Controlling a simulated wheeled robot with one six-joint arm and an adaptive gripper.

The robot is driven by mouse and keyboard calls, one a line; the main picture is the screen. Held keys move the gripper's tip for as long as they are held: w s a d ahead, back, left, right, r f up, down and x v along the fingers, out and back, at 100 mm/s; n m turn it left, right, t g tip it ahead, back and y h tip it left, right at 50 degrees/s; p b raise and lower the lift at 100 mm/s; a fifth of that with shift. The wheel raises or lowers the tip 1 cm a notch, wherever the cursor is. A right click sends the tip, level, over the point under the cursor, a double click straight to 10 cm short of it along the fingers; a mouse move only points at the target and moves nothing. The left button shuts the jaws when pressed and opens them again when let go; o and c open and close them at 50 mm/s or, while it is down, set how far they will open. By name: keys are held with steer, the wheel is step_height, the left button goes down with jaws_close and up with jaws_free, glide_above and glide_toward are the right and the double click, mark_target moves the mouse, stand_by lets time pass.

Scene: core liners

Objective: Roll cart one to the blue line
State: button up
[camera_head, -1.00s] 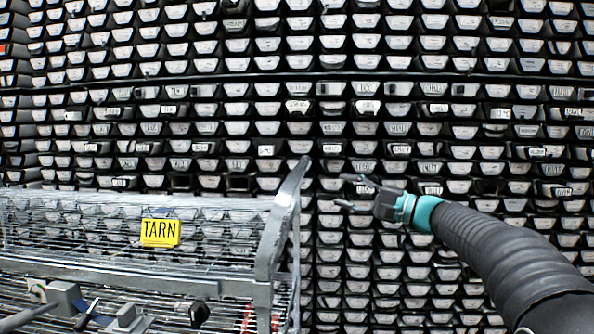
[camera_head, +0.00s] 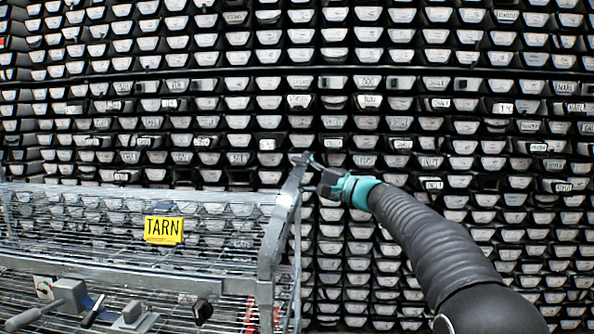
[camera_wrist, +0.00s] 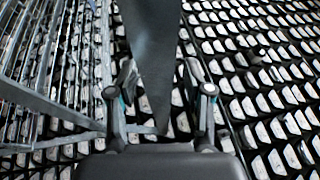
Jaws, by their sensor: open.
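A grey wire-mesh cart (camera_head: 277,230) stands at the lower left in the head view, with a yellow sign (camera_head: 164,230) reading TARN. I see no number one on it. Its slanted grey end bar rises at its right side. My gripper (camera_head: 306,165) is at the upper end of this bar. In the wrist view my gripper (camera_wrist: 160,85) is open, with the wide grey bar (camera_wrist: 155,35) running between its two fingers. I cannot tell whether the fingers touch it. No blue line is in view.
A wall of stacked dark trays with pale labelled ends (camera_head: 450,120) fills the background. Grey tool-like items (camera_head: 68,296) and a small dark block (camera_head: 201,311) lie on the cart's lower shelf.

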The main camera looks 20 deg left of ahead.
steer(key=shift+a, duration=0.2)
jaws_close()
steer(key=shift+d, duration=0.1)
